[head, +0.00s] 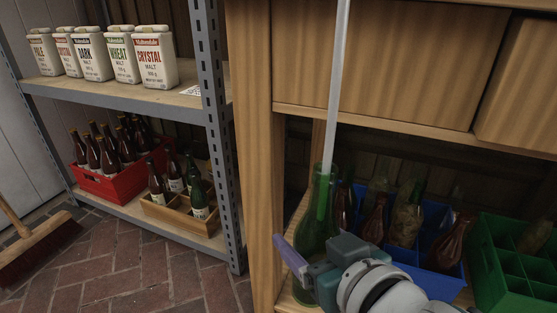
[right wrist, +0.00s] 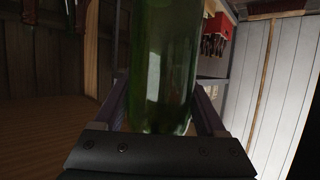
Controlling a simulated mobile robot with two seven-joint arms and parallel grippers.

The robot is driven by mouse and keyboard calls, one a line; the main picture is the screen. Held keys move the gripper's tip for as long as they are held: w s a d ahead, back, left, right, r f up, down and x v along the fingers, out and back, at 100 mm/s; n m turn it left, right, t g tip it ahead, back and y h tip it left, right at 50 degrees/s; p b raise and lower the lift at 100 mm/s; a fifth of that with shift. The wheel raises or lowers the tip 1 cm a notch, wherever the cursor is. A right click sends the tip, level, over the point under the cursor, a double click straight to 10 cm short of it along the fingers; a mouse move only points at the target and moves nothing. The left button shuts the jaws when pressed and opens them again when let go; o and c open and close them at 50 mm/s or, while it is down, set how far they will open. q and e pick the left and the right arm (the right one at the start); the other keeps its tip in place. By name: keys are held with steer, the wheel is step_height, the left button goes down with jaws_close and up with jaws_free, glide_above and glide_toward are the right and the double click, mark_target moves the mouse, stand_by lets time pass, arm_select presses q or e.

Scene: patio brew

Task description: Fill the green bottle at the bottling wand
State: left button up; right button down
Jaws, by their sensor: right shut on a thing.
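The green bottle (head: 317,240) stands upright in the head view, in front of the wooden cabinet. The pale bottling wand (head: 337,90) comes down from above, and its lower end reaches into the bottle's neck. The bottle looks darker green lower down; I cannot tell the liquid level. My right gripper (head: 296,254) is shut around the bottle's body. In the right wrist view the bottle (right wrist: 165,70) fills the space between the two fingers (right wrist: 165,110). My left gripper is in neither view.
A blue crate (head: 432,280) with several bottles stands right of the green bottle, and a green crate (head: 490,262) farther right. At left a metal shelf (head: 130,92) holds malt packs, a red crate (head: 108,186) and a wooden crate (head: 180,217).

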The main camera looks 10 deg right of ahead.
steer(key=shift+f+b, duration=2.75)
steer(key=shift+f, duration=0.5)
step_height(320, 180, down, 6)
steer(key=b, duration=0.5)
steer(key=shift+f, duration=0.1)
steer(key=s+a+p, duration=0.1)
steer(key=s+a, duration=0.8)
steer(key=s, duration=0.4)
steer(key=shift+s+a+p, duration=0.15)
steer(key=shift+s+p, duration=0.05)
steer(key=shift+p, duration=0.1)
steer(key=shift+w, duration=0.15)
steer(key=w+d, duration=0.4)
steer(key=w, duration=0.2)
steer(key=shift+d, duration=0.25)
